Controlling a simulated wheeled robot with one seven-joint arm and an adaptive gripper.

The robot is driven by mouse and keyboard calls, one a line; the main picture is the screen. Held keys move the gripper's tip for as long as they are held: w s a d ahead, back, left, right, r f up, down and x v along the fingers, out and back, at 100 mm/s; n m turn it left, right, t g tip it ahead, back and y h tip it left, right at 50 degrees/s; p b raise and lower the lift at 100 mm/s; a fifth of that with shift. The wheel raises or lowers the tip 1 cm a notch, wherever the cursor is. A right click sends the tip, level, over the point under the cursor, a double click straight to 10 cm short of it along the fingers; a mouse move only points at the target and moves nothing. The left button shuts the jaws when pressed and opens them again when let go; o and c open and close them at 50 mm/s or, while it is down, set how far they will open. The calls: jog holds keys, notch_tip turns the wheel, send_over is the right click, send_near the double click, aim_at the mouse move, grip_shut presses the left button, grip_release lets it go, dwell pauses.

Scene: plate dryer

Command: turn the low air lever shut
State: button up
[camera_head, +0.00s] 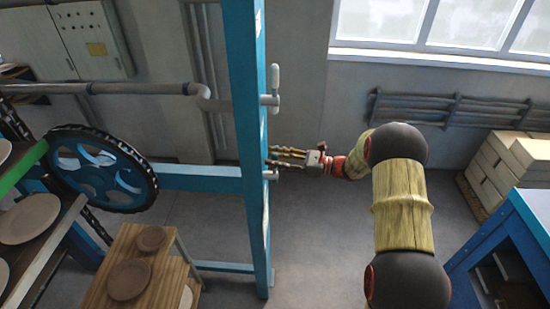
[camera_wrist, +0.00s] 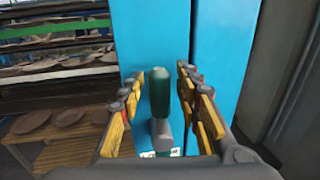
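The low air lever (camera_wrist: 160,92) shows in the wrist view as a dark green upright handle above a grey metal fitting, in front of the blue post. In the head view its grey fitting (camera_head: 270,174) sticks out of the post low down, and its handle is hard to make out behind my fingers. My gripper (camera_wrist: 161,100) is open, with yellow and dark fingers to the left and right of the handle. Gaps show on both sides, so it does not look gripped. In the head view my gripper (camera_head: 285,154) reaches left to the post.
A second lever (camera_head: 275,80) with a pale upright handle sits higher on the blue post (camera_head: 250,150). A blue handwheel (camera_head: 100,168), a wooden stand (camera_head: 160,265) and racks with plates are left of the post. A blue cabinet (camera_head: 505,245) stands at right. Floor between is clear.

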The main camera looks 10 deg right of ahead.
grip_shut()
dwell(0.7)
